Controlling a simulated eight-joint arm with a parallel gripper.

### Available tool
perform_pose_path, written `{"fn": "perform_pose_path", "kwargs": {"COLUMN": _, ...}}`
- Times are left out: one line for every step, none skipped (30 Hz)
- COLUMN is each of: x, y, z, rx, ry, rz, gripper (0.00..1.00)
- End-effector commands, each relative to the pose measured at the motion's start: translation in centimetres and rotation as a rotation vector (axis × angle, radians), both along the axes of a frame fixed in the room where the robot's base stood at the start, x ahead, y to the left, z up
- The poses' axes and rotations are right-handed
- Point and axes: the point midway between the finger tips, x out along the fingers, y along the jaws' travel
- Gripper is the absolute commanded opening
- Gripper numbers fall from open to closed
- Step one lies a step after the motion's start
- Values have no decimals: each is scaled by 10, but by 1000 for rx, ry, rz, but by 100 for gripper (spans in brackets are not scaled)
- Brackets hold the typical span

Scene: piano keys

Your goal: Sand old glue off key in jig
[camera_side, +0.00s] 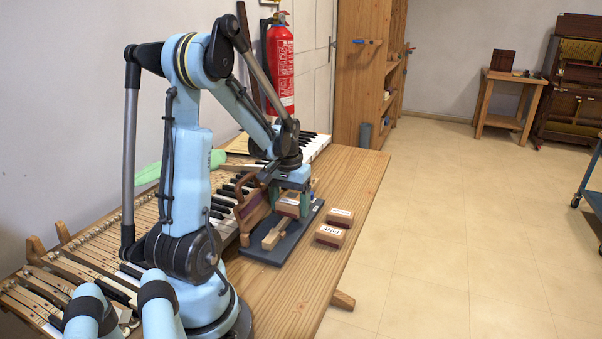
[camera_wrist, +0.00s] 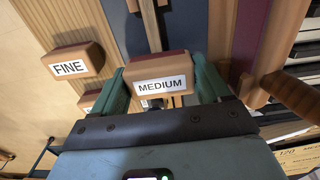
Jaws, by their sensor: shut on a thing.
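My gripper (camera_side: 292,190) is shut on a wooden sanding block labelled MEDIUM (camera_wrist: 158,72). The block sits between the two green fingers, and its label faces the wrist camera. In the side view the held block (camera_side: 288,206) is over the dark grey jig board (camera_side: 262,251). A pale wooden piece (camera_side: 274,235) lies on the board in front of the block. In the wrist view a narrow wooden strip (camera_wrist: 150,20) runs behind the block. The block hides part of it, and I cannot tell whether the two touch.
The FINE block (camera_side: 330,236) and another block (camera_side: 341,217) rest on the wooden bench (camera_side: 345,185) right of the jig. A reddish-brown wooden part (camera_side: 250,212) stands at the jig's left. Piano keys (camera_side: 225,203) lie beyond it.

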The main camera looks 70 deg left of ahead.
Motion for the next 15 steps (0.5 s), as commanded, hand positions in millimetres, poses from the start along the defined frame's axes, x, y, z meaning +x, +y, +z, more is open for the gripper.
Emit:
{"fn": "perform_pose_path", "kwargs": {"x": 3, "y": 3, "z": 0, "rx": 0, "ry": 0, "rz": 0, "gripper": 48}}
{"fn": "perform_pose_path", "kwargs": {"x": 5, "y": 5, "z": 0, "rx": 0, "ry": 0, "rz": -1, "gripper": 48}}
{"fn": "perform_pose_path", "kwargs": {"x": 8, "y": 7, "z": 1, "rx": 1, "ry": -1, "rz": -1, "gripper": 48}}
{"fn": "perform_pose_path", "kwargs": {"x": 9, "y": 9, "z": 1, "rx": 1, "ry": -1, "rz": -2, "gripper": 48}}
{"fn": "perform_pose_path", "kwargs": {"x": 11, "y": 11, "z": 1, "rx": 3, "ry": -3, "rz": -2, "gripper": 48}}
{"fn": "perform_pose_path", "kwargs": {"x": 13, "y": 12, "z": 1, "rx": 3, "ry": -3, "rz": -2, "gripper": 48}}
{"fn": "perform_pose_path", "kwargs": {"x": 13, "y": 13, "z": 1, "rx": 3, "ry": -3, "rz": -3, "gripper": 48}}
{"fn": "perform_pose_path", "kwargs": {"x": 14, "y": 14, "z": 1, "rx": 3, "ry": -3, "rz": -3, "gripper": 48}}
{"fn": "perform_pose_path", "kwargs": {"x": 15, "y": 14, "z": 1, "rx": 3, "ry": -3, "rz": -3, "gripper": 48}}
{"fn": "perform_pose_path", "kwargs": {"x": 15, "y": 14, "z": 1, "rx": 3, "ry": -3, "rz": -3, "gripper": 48}}
{"fn": "perform_pose_path", "kwargs": {"x": 15, "y": 14, "z": 1, "rx": 3, "ry": -3, "rz": -3, "gripper": 48}}
{"fn": "perform_pose_path", "kwargs": {"x": 14, "y": 14, "z": 1, "rx": 3, "ry": -3, "rz": -3, "gripper": 48}}
{"fn": "perform_pose_path", "kwargs": {"x": 13, "y": 13, "z": 2, "rx": 3, "ry": -3, "rz": -3, "gripper": 48}}
{"fn": "perform_pose_path", "kwargs": {"x": 12, "y": 12, "z": 2, "rx": 3, "ry": -3, "rz": -3, "gripper": 48}}
{"fn": "perform_pose_path", "kwargs": {"x": 10, "y": 10, "z": 2, "rx": 2, "ry": -2, "rz": -3, "gripper": 48}}
